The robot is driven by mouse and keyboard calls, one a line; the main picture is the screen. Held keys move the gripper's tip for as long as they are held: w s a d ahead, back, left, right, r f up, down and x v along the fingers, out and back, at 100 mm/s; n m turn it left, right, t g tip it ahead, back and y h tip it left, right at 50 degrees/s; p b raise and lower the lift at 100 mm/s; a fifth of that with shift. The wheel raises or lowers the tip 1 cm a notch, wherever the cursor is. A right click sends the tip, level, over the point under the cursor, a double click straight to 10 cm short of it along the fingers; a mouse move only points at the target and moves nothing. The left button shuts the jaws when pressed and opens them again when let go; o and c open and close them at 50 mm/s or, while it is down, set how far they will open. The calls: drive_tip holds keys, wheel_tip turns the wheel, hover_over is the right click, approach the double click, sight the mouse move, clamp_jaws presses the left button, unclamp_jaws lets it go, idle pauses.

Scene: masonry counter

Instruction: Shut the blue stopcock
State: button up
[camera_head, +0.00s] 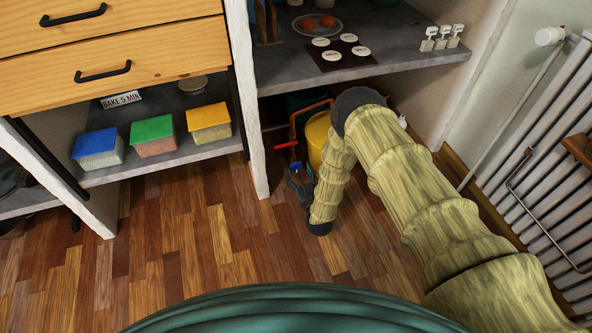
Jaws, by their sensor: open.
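A copper pipe (296,122) rises and bends under the right-hand counter. A red handle (286,145) sticks out to the left of it. A small blue part (296,166), which looks like the blue stopcock, shows low on the pipework below the red handle. My gripper (297,176) is dark and open, low in front of the pipework, right at the blue part. I cannot tell whether it touches it or whether the blue handle lies between the fingers. My arm hides the area to the right.
A yellow bucket (317,138) stands close behind my forearm. A white post (247,110) is just left of the pipework. Blue, green and orange-lidded boxes (153,136) sit on the left shelf. A radiator (545,165) is at the right. The wooden floor (190,240) in front is clear.

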sight(297, 168)
drive_tip(key=shift+b+x, duration=0.5)
drive_tip(key=shift+x, duration=1.15)
drive_tip(key=shift+c, duration=0.2)
drive_tip(key=c, duration=1)
